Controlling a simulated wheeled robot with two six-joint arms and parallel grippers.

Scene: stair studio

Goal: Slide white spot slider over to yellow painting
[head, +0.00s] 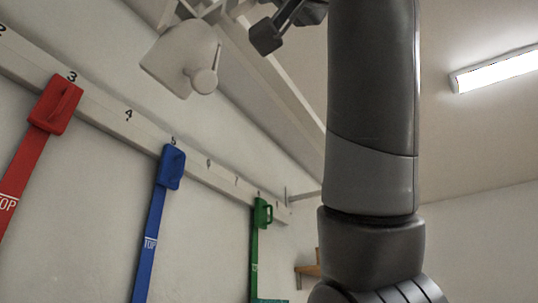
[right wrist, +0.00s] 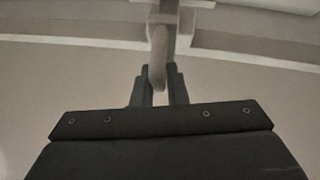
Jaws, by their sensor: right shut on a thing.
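In the right wrist view, my right gripper (right wrist: 162,82) is shut on a pale rounded handle (right wrist: 158,50) that hangs from a pale block (right wrist: 168,18) at a rail. In the head view, a white spot lamp (head: 180,57) with a round knob hangs at the top, left of dark gripper parts at the upper edge. The link between this lamp and the held handle is out of the frame. My right arm rises through the middle right and hides what is behind it. The yellow painting and my left gripper are not in view.
A white numbered rail (head: 130,122) runs along the left wall. Red (head: 57,103), blue (head: 171,168) and green (head: 263,212) handles with hanging straps are on it. A pale beam (head: 290,92) runs overhead. A lit tube lamp (head: 497,70) is on the ceiling at right.

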